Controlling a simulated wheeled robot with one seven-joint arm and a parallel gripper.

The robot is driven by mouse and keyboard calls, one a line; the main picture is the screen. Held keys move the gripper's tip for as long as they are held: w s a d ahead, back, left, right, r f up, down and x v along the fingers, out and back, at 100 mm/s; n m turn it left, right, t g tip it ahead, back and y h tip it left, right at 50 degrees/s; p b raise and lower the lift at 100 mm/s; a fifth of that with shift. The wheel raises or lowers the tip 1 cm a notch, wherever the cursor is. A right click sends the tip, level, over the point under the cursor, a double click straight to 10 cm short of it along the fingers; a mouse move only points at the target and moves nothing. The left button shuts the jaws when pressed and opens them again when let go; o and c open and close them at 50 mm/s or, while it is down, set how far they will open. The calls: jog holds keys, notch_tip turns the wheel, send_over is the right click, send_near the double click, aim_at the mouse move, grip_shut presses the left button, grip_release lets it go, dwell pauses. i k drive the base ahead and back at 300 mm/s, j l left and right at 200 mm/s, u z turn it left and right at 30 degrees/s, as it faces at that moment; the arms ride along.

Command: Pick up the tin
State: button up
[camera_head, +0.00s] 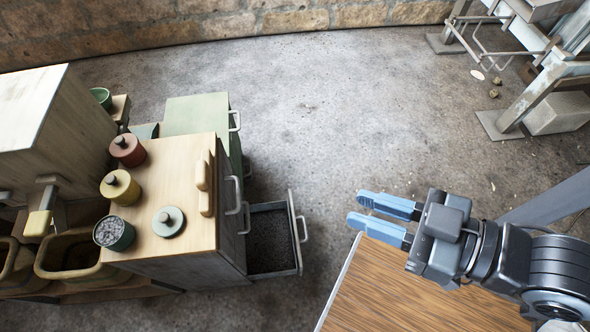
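My gripper (361,210) is at the right, over the floor beside a wooden surface. Its two blue fingers point left, with a gap between them and nothing held. On the light wooden cabinet top (180,168) at the left stand a red lidded pot (128,151) and a yellow lidded pot (121,188). A dark green open pot (114,235) with grey grains stands at the front corner. A grey-green round lid with a knob (168,222) lies to its right. I cannot tell which of these is the tin. My gripper is well to the right of them all.
An open drawer (299,242) with dark contents juts from the cabinet towards my gripper. A green cabinet (196,115) stands behind. A brown wooden surface (410,300) lies below my arm. A metal frame (530,100) stands at the back right. The middle floor is clear.

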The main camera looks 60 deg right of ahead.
aim_at(113, 234)
jog(key=k+l+u, duration=0.1)
jog(key=k+l, duration=0.25)
jog(key=k+l+u, duration=0.1)
jog(key=k+l, duration=0.2)
jog(key=k, duration=0.3)
jog(key=k+l+u, duration=0.1)
jog(key=k+l, duration=0.15)
jog(key=k, duration=0.2)
jog(key=i+j+u, duration=0.1)
jog(key=u, duration=0.25)
jog(key=i+u, duration=0.25)
jog(key=u, duration=0.15)
jog(key=i+u, duration=0.2)
jog(key=i, duration=0.7)
jog(key=i+u, duration=0.2)
jog(key=i, duration=0.7)
